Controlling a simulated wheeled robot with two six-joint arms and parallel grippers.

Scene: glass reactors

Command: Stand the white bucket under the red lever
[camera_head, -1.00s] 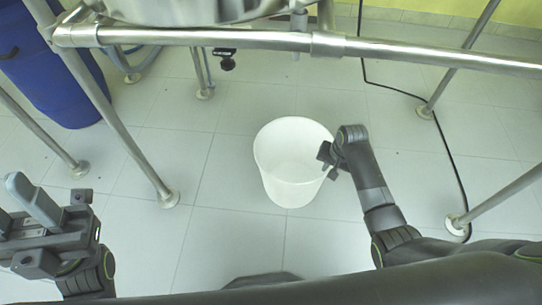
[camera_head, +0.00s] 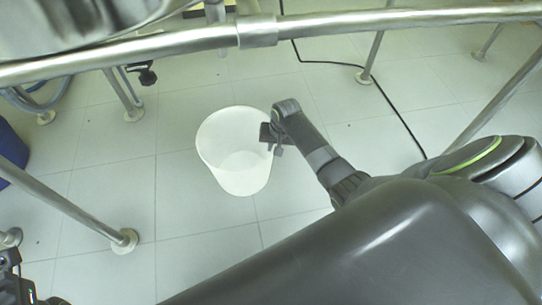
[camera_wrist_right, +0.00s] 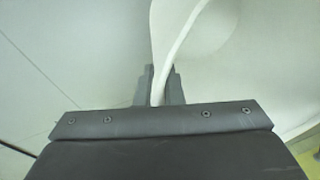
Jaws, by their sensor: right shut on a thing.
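The white bucket (camera_head: 240,178) is upright, its open mouth facing up, below the metal frame in the head view. I cannot tell whether its base touches the floor. My right gripper (camera_head: 272,138) is shut on the right side of its rim. In the right wrist view the bucket's white rim (camera_wrist_right: 176,50) runs between the two fingers (camera_wrist_right: 160,88). My left gripper (camera_head: 10,270) shows only in part at the lower left edge, and its fingers cannot be made out. I see no red lever; a valve with a black handle (camera_head: 147,76) hangs at the upper left.
A horizontal metal rail (camera_head: 330,27) crosses the top, beside a large vessel (camera_head: 70,20). Metal legs stand on the floor at left (camera_head: 75,208) and right (camera_head: 500,100). A black cable (camera_head: 350,68) lies to the right. A blue drum (camera_head: 8,150) is at the left edge. Tiles around the bucket are clear.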

